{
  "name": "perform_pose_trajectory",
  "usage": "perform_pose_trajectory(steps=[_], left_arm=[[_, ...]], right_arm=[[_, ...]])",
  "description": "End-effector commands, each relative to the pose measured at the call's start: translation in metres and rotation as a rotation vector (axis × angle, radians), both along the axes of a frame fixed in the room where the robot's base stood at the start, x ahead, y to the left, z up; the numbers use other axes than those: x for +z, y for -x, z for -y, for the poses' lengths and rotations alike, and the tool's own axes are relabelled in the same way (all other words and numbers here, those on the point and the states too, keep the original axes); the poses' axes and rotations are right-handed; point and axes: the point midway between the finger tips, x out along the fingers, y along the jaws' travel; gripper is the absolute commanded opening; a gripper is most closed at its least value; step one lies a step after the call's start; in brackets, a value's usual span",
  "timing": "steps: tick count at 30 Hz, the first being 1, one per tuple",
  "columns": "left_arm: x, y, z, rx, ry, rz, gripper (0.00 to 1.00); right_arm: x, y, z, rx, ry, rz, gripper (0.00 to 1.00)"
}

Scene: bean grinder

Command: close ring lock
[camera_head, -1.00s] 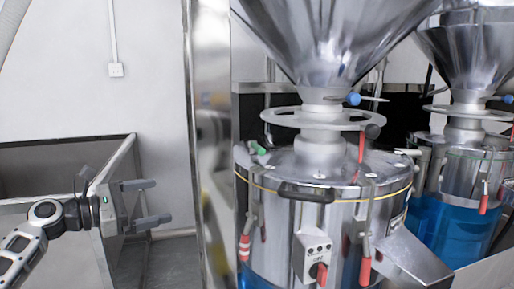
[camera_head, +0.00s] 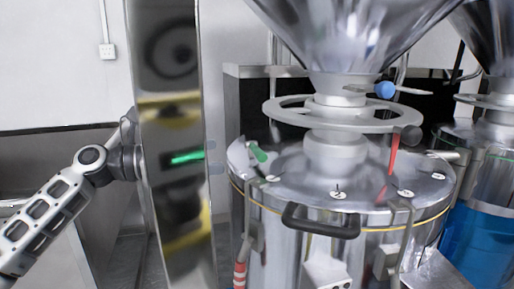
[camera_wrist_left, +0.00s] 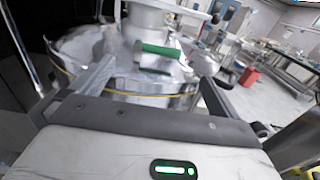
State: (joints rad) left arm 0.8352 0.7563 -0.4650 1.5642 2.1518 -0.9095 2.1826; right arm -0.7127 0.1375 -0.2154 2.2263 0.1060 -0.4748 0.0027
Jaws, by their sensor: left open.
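The grinder drum (camera_head: 290,235) stands right of centre in the head view, with a flat grey ring (camera_head: 283,117) around the neck above its lid. A green-handled lever (camera_head: 258,152) sits at the lid's left edge. In the wrist view the green handle (camera_wrist_left: 160,49) lies ahead, between my left gripper's spread fingers (camera_wrist_left: 153,64). The fingers are open and hold nothing. In the head view my left gripper's body is mostly hidden by the steel post, left of the lever. A red lever with a dark knob (camera_head: 393,150) stands at the ring's right. My right gripper is not in view.
The tall shiny steel post (camera_head: 170,100) stands between my left arm and the drum. A large metal funnel (camera_head: 350,35) is above, with a blue-knobbed handle (camera_head: 385,90) below it. A second grinder (camera_head: 480,245) stands at the right. A grey bin (camera_head: 50,150) is at the left.

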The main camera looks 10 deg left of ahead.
Motion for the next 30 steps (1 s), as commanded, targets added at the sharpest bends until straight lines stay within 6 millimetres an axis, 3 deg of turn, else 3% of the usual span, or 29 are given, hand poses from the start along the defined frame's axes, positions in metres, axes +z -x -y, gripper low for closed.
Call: perform_pose_trajectory(steps=[6,12,18,27,30], left_arm=[[0.002,-0.019,0.046,-0.001,0.001,0.002,1.00],[0.001,-0.032,0.077,0.001,0.001,0.000,1.00],[0.000,-0.039,0.092,0.002,0.000,0.001,1.00],[0.000,-0.040,0.094,0.003,0.000,0.001,1.00],[0.000,-0.040,0.094,0.003,0.000,0.000,0.75]], right_arm=[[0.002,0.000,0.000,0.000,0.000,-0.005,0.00],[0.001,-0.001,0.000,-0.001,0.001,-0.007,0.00],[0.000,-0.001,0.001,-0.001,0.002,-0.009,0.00],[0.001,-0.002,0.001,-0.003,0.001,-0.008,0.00],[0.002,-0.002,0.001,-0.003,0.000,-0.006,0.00]])
